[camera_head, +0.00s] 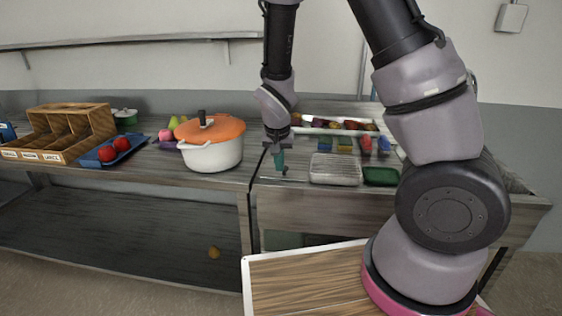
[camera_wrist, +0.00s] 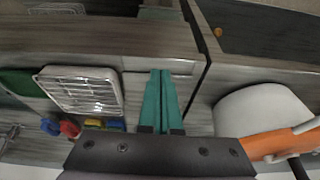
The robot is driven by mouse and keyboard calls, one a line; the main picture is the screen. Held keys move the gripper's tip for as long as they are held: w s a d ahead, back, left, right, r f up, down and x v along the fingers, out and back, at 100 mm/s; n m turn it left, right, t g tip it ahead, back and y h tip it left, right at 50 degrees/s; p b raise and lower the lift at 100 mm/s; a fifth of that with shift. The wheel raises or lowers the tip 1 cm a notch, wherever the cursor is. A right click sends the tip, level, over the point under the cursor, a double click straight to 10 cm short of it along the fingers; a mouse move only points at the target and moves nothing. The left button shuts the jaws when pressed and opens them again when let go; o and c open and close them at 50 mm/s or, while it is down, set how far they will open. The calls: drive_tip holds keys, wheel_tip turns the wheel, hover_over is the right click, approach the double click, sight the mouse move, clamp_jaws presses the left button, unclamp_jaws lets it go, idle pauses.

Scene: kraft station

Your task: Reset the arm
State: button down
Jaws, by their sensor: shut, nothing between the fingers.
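My gripper (camera_head: 280,163) points down above the front left part of the right-hand counter, between the white pot and the clear tray. Its teal fingers are together and hold nothing. In the wrist view my gripper (camera_wrist: 163,75) shows the two fingers side by side, over the gap near the counter's edge. My arm bends up and over from the base at the right of the head view.
A white pot (camera_head: 212,155) with an orange lid stands left of my gripper. A clear tray (camera_head: 335,169) and a green tray (camera_head: 381,176) lie to its right. A long white tray (camera_head: 310,127) of produce stands behind. A wooden organizer (camera_head: 67,152) is far left.

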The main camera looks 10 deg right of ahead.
drive_tip(key=s+d+r+m+t+y, duration=0.1)
drive_tip(key=s+d+r+y, duration=0.2)
drive_tip(key=r, duration=0.7)
drive_tip(key=s+d+r, duration=0.3)
drive_tip(key=d+r, duration=0.2)
drive_tip(key=r, duration=0.5)
drive_tip(key=s+d+r+t, duration=0.2)
drive_tip(key=s+d+r, duration=0.2)
drive_tip(key=s+r, duration=0.7)
drive_tip(key=shift+s+n+t, duration=0.2)
drive_tip(key=shift+n+t, duration=0.1)
drive_tip(key=shift+t, duration=0.1)
